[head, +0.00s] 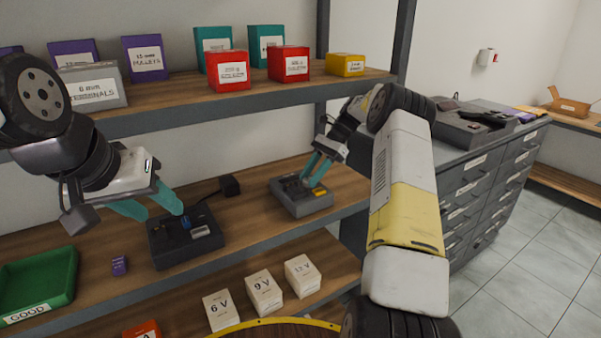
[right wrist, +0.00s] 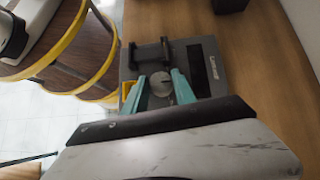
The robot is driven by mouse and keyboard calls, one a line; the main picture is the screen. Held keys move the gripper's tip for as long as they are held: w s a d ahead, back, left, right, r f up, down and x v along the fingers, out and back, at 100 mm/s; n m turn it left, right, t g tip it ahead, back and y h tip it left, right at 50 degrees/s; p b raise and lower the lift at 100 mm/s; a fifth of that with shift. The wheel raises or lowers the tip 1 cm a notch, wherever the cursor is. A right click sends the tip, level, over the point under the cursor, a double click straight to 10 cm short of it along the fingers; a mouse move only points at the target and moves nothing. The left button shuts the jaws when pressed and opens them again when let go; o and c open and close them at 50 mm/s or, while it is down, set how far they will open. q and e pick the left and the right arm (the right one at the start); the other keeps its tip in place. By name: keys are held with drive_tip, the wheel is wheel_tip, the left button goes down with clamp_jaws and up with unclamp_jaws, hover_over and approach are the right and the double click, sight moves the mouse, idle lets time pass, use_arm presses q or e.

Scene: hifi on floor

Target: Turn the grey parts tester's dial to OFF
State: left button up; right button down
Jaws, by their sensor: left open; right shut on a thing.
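The grey parts tester (head: 302,203) sits on the middle shelf, right of the dark tester. In the right wrist view the grey tester (right wrist: 184,56) shows a round silver dial (right wrist: 160,88), a dark display and a black clamp-like part. My right gripper (head: 309,184) is down at the grey tester; in the right wrist view its teal fingers (right wrist: 160,92) stand on either side of the dial, shut on it. The dial's OFF mark cannot be read. My left gripper (head: 155,208) is open and empty, above and left of the dark tester.
A green GOOD tray (head: 40,284) and a small purple box (head: 119,265) are at left. Labelled boxes stand on the shelves above and below. A grey drawer cabinet (head: 485,170) is at right.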

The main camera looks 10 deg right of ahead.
drive_tip(key=shift+w+a+n+g+h, duration=0.1)
drive_tip(key=shift+n+g+h, duration=0.4)
drive_tip(key=shift+n, duration=0.35)
drive_tip(key=shift+w+a+n+g+h, duration=0.1)
drive_tip(key=shift+n+g+h, duration=0.2)
drive_tip(key=shift+n+g, duration=0.45)
drive_tip(key=shift+n, duration=0.3)
